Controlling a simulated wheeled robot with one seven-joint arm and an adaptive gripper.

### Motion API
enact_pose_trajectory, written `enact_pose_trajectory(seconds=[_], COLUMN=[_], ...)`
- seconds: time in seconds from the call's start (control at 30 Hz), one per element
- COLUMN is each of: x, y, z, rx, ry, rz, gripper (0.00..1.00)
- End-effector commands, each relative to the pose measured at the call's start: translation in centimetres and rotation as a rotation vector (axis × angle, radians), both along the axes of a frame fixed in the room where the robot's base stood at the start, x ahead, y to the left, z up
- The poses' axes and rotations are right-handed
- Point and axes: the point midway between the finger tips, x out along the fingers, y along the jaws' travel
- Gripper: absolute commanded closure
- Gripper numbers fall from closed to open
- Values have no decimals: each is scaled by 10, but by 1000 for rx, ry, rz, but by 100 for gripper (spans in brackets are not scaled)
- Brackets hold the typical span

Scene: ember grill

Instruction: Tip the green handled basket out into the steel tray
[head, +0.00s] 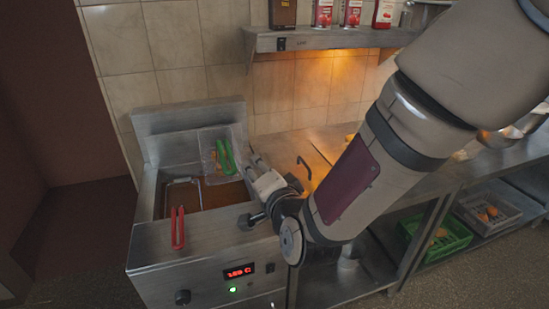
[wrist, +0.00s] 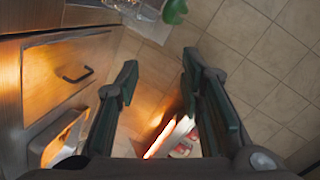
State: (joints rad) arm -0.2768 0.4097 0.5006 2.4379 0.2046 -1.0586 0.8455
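The green-handled basket (head: 208,152) is a wire mesh basket at the back right of the fryer, with a little orange-brown content visible. Its green handle (head: 226,156) also shows at the top edge of the wrist view (wrist: 175,10). My gripper (head: 256,166) is just right of the handle in the head view. In the wrist view its two fingers (wrist: 158,75) are apart with nothing between them, and the handle lies beyond them. A metal-rimmed container (wrist: 62,140) at the lower left of the wrist view may be the steel tray; my arm hides that area in the head view.
A red-handled basket (head: 178,228) sits in the fryer (head: 150,245). A black hooked handle (head: 304,168) stands on the worktop beside my gripper. Crates, one green (head: 440,237), are under the counter at right.

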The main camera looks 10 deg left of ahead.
Motion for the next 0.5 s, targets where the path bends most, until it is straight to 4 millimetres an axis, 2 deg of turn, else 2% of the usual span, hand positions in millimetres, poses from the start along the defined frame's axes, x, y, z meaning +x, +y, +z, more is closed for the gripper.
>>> enact_pose_trajectory(seconds=[0.03,0.1,0.2,0.33,0.5], x=[-7,-14,-25,-36,-40], y=[14,28,40,46,47], z=[-12,-18,-25,-30,-31], rx=[78,193,332,457,528], ry=[15,19,29,33,33], rz=[-3,-18,-44,-72,-92], gripper=[65,65,65,65,65])
